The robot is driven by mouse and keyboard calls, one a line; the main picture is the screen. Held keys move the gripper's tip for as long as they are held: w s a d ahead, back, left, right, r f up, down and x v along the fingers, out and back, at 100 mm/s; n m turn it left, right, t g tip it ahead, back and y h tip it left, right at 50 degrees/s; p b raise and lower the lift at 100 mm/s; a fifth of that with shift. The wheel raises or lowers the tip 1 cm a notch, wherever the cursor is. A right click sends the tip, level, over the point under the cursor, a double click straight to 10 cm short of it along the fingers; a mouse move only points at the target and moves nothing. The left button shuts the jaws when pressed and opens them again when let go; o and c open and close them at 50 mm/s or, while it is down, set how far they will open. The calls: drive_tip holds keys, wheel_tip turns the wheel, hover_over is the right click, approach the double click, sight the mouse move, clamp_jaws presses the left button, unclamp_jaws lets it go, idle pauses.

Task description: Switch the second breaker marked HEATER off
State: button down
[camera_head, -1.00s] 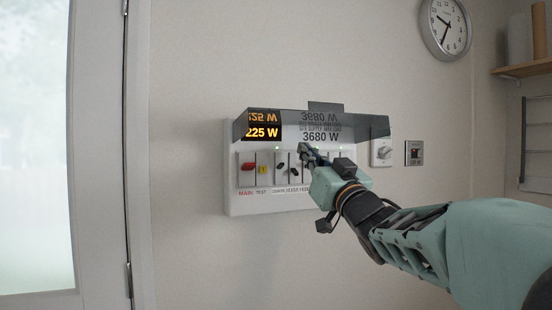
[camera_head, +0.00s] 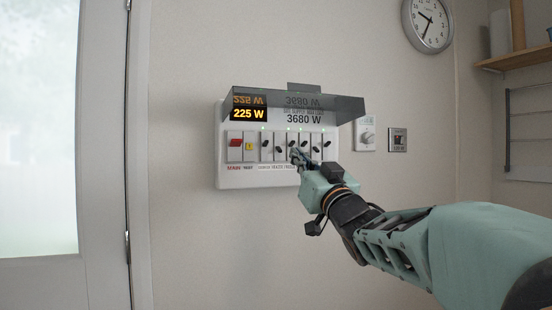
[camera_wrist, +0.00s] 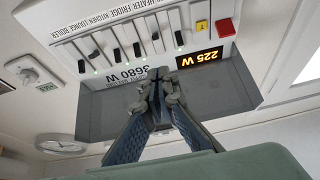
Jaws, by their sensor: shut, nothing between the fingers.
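The HEATER breaker, second in the row after the yellow switch, has a dark lever (camera_head: 279,149) that sits lower than the first breaker's lever (camera_head: 265,143). No green light shows clearly above it. In the upside-down wrist view, the HEATER lever (camera_wrist: 155,36) is uncovered and lies nearer the label strip than its neighbours. My gripper (camera_head: 294,154) is shut and empty, in front of the row just right of HEATER in the head view. In the wrist view its fingertips (camera_wrist: 157,76) overlap the 3680 W marking. I cannot tell whether they touch the panel.
The white breaker box (camera_head: 222,178) has a raised smoky cover (camera_head: 345,104) above the row. The red MAIN switch (camera_head: 235,142) and yellow TEST switch (camera_head: 249,147) are at its left. A wall dial (camera_head: 367,136) and a small panel (camera_head: 398,140) are to the right.

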drive_tip(key=shift+s+f, duration=0.35)
drive_tip(key=shift+f, duration=0.05)
idle(0.4)
